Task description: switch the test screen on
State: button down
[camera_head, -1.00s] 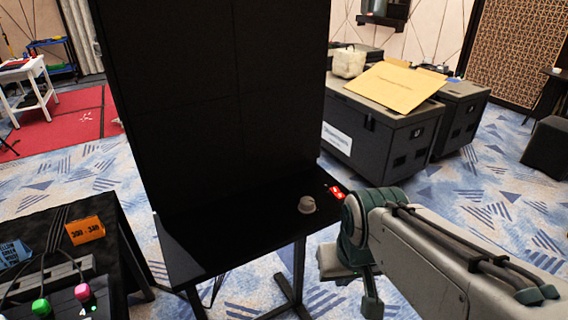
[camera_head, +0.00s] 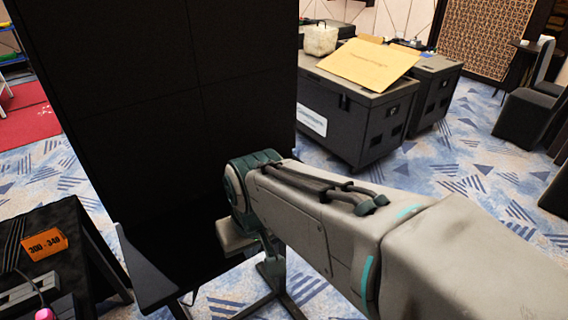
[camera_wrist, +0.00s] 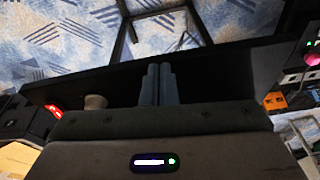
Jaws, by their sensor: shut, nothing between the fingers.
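The test screen, a tall dark panel (camera_head: 150,100), stands unlit in the head view, with a black shelf (camera_head: 185,250) at its foot. In the wrist view, my gripper (camera_wrist: 160,68) is shut and empty, its two fingers together in front of the black shelf (camera_wrist: 215,85). A small grey knob-like piece (camera_wrist: 95,101) is left of the fingers, apart from them. A red-lit piece (camera_wrist: 53,111) is farther left at the shelf's end. In the head view, my arm hides the fingers, the knob and the red light. I cannot tell whether the fingers touch the shelf.
Dark cases (camera_head: 350,120) stand behind to the right, with a cardboard sheet (camera_head: 370,63) on top. A black table (camera_head: 80,235) at the left holds an orange label (camera_head: 45,244) and a pink button (camera_head: 44,314).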

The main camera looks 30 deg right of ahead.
jog(key=w+d+r+m+t+y+p, duration=0.25)
jog(key=w+d+m+y, duration=0.25)
jog(key=w+d+m, duration=0.6)
jog(key=d+r+m+t+h, duration=0.2)
jog(key=d+m+t, duration=0.5)
jog(key=d+m, duration=0.5)
jog(key=d, duration=0.3)
jog(key=shift+s+d, duration=0.2)
jog(key=shift+d, duration=0.05)
jog(key=shift+f, duration=0.15)
jog(key=f+b, duration=0.1)
jog(key=f, duration=0.1)
jog(key=w+f+b, duration=0.1)
jog(key=f+b, duration=0.1)
jog(key=f, duration=0.1)
jog(key=w+f+b, duration=0.1)
jog(key=f+b, duration=0.1)
jog(key=shift+w+a+f, duration=0.15)
jog(key=shift+w+f, duration=0.05)
jog(key=shift+w+f+b, duration=0.2)
jog(key=shift+f+b, duration=0.15)
jog(key=shift+b, duration=0.1)
